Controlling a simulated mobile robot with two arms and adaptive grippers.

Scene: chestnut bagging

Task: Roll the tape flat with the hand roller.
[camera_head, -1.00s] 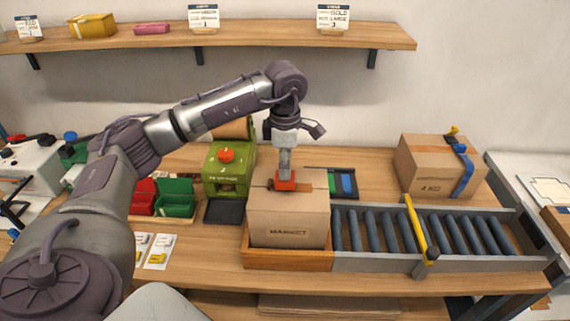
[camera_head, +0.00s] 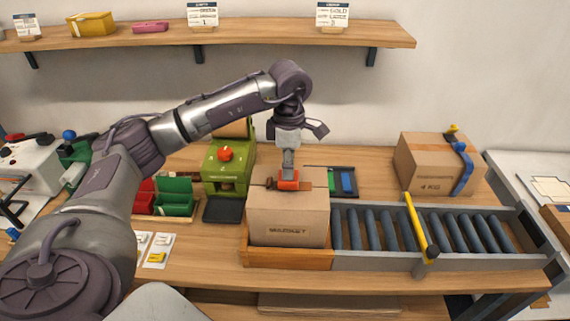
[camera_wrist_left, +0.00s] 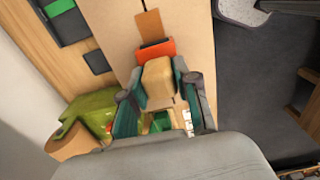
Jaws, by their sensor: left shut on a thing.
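My left gripper (camera_head: 288,143) is shut on the hand roller, above the cardboard box (camera_head: 288,219) marked MARKET. The roller's orange-red head (camera_head: 287,181) is at the box's top, over the brown tape (camera_head: 306,186); exact contact is hard to tell. In the left wrist view, the gripper (camera_wrist_left: 160,95) has teal fingers on both sides of the roller's tan handle (camera_wrist_left: 158,82). The orange head (camera_wrist_left: 156,50) lies beyond it, with a strip of tape (camera_wrist_left: 150,24) ahead. Tape under the head is hidden. My right gripper is not in view.
The box sits in a wooden tray (camera_head: 285,259) at the left end of a roller conveyor (camera_head: 375,263) with a yellow bar (camera_head: 416,222). A green machine (camera_head: 225,165) stands to the left. Another carton (camera_head: 425,165) with a blue-and-yellow tape dispenser (camera_head: 462,165) stands at the back right.

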